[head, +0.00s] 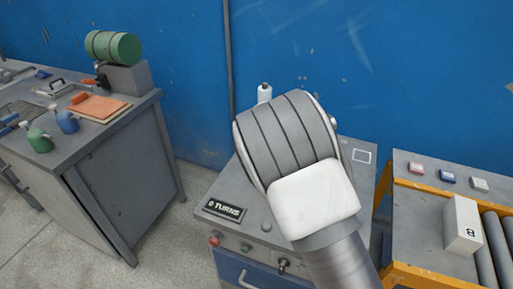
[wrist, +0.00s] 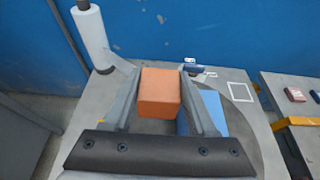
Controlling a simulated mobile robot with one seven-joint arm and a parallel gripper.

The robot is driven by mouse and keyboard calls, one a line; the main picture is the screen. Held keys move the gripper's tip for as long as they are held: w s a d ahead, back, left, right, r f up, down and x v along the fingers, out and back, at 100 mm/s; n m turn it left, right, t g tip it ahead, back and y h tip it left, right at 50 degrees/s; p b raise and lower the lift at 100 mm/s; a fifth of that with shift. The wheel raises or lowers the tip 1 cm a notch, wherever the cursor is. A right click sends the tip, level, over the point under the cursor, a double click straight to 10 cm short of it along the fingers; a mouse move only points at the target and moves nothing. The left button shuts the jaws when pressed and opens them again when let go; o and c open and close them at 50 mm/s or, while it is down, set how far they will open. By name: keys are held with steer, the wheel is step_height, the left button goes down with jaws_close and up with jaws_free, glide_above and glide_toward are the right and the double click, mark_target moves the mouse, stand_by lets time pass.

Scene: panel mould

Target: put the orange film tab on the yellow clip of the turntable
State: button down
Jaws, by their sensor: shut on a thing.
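The orange film tab (wrist: 160,95) shows as a block between the two fingers of my gripper (wrist: 160,74) in the wrist view. The fingers are shut on its sides. A white film roll (wrist: 91,38) stands upright on a post at the upper left. A grey round surface that looks like the turntable (wrist: 238,92) lies below, partly covered by my gripper, with a blue object (wrist: 212,104) by the right finger. In the head view my arm hides the gripper, the tab and most of the turntable.
A sign reading "0 TURNS" (head: 224,209) stands on the machine's front edge. A bench (head: 100,125) with bottles is on the left. A yellow-framed roller table (head: 425,240) with a white box (head: 461,224) is on the right. A blue wall (head: 400,70) closes the back.

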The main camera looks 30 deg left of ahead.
steer(key=s+a+f, duration=0.1)
steer(key=a+f, duration=0.1)
steer(key=a, duration=0.1)
steer(key=s+a+f, duration=0.1)
steer(key=a+f, duration=0.1)
steer(key=s+a+f+p, duration=0.1)
steer(key=s+a, duration=0.1)
steer(key=a, duration=0.1)
steer(key=shift+a+f, duration=0.35)
steer(key=shift+f, duration=2.05)
steer(key=shift+f+b, duration=0.25)
steer(key=shift+b, duration=0.15)
steer(key=shift+c, duration=1)
jaws_free()
steer(key=shift+r, duration=0.1)
steer(key=shift+r, duration=0.15)
steer(key=shift+s+a+r+p, duration=0.1)
steer(key=shift+s+p, duration=0.05)
steer(key=shift+p, duration=0.15)
steer(key=v, duration=1.1)
steer(key=shift+s, duration=0.3)
